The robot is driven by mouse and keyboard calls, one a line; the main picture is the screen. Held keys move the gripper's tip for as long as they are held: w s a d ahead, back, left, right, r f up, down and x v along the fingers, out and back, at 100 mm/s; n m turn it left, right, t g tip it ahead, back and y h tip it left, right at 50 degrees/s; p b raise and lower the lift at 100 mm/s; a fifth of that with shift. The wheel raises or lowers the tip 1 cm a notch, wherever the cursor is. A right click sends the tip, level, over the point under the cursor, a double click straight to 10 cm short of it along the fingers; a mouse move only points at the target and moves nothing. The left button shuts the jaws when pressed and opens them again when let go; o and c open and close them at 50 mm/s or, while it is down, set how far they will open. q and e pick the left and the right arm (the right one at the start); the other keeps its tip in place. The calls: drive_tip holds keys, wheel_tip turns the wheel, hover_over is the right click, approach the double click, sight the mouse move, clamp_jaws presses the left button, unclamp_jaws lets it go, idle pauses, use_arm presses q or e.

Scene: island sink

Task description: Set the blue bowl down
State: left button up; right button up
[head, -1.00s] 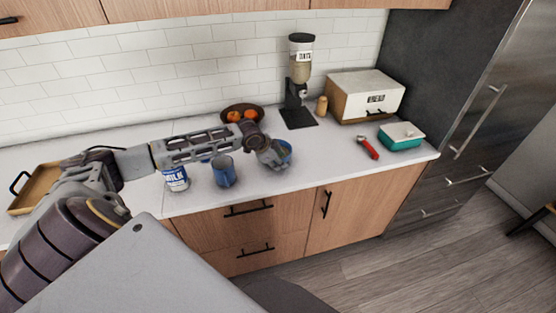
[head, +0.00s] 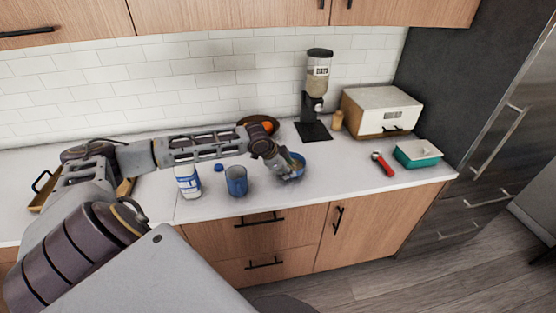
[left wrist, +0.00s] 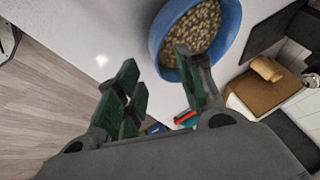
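The blue bowl (head: 298,175) holds brown cereal and appears to rest on the white counter, right of the blue mug. In the left wrist view the bowl (left wrist: 232,28) is at the top, partly cut off. My left gripper (left wrist: 158,62) is open, with its fingers apart. One finger overlaps the bowl's interior in the picture and the other is outside the rim. In the head view the left gripper (head: 283,160) is at the bowl's left side and covers part of it. My right gripper is not in view.
A blue mug (head: 237,182) and a milk container (head: 188,181) stand left of the bowl. A fruit bowl (head: 258,122) and cereal dispenser (head: 316,95) are behind. A red-handled tool (head: 383,164) and teal container (head: 417,154) lie right. The counter between bowl and tool is clear.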

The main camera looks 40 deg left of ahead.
use_arm(q)
drive_tip(key=d+v, duration=0.1)
drive_tip(key=v, duration=0.6)
drive_tip(key=shift+s+a+r, duration=0.2)
drive_tip(key=shift+a, duration=0.3)
idle(0.7)
